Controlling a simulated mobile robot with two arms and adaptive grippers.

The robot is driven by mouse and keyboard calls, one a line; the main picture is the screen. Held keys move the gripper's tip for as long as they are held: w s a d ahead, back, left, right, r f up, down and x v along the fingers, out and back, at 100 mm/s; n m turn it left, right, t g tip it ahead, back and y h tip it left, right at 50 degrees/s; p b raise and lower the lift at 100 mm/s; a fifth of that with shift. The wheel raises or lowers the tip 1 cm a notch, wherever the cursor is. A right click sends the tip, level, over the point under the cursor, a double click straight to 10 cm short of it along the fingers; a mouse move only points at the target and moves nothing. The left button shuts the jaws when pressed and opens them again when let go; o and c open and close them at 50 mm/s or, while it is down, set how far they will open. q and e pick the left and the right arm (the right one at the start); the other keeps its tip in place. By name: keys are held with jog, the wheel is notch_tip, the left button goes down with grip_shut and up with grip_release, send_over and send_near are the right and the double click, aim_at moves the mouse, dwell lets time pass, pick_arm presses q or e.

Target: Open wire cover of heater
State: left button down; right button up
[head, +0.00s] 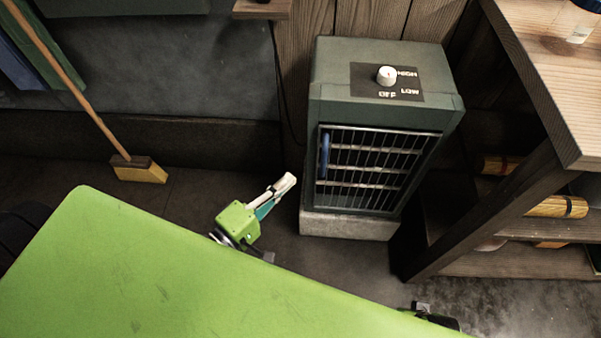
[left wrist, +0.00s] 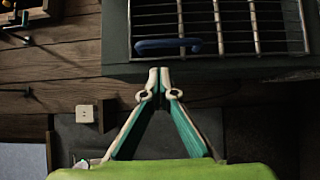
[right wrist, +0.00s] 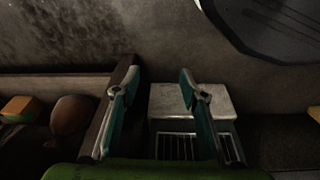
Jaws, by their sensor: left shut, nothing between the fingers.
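The heater (head: 385,72) is a dark green box with a white dial on top. Its wire cover (head: 375,170) is at the front and looks shut, with a blue handle (head: 325,155) at its left side. My left gripper (head: 291,179) is shut and empty, just left of the heater and below the handle. In the left wrist view its fingertips (left wrist: 160,75) are together, apart from the blue handle (left wrist: 168,46) and the wire cover (left wrist: 215,25). My right gripper (right wrist: 158,76) is open and empty in the right wrist view.
The heater stands on a pale block (head: 347,225) on the floor. A wooden shelf (head: 530,100) stands close on its right, holding several rolled bundles. A broom (head: 138,169) leans at the left. Dark floor lies open between broom and heater.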

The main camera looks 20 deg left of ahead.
pick_arm(q)
jog(key=x, duration=0.9)
jog(key=shift+w, duration=0.4)
pick_arm(e)
jog(key=shift+w+r, duration=0.2)
jog(key=shift+r, duration=0.4)
jog(key=shift+w+r, duration=0.15)
jog(key=shift+r, duration=0.45)
pick_arm(q)
jog(key=shift+s+d, duration=0.15)
jog(key=shift+d, duration=0.05)
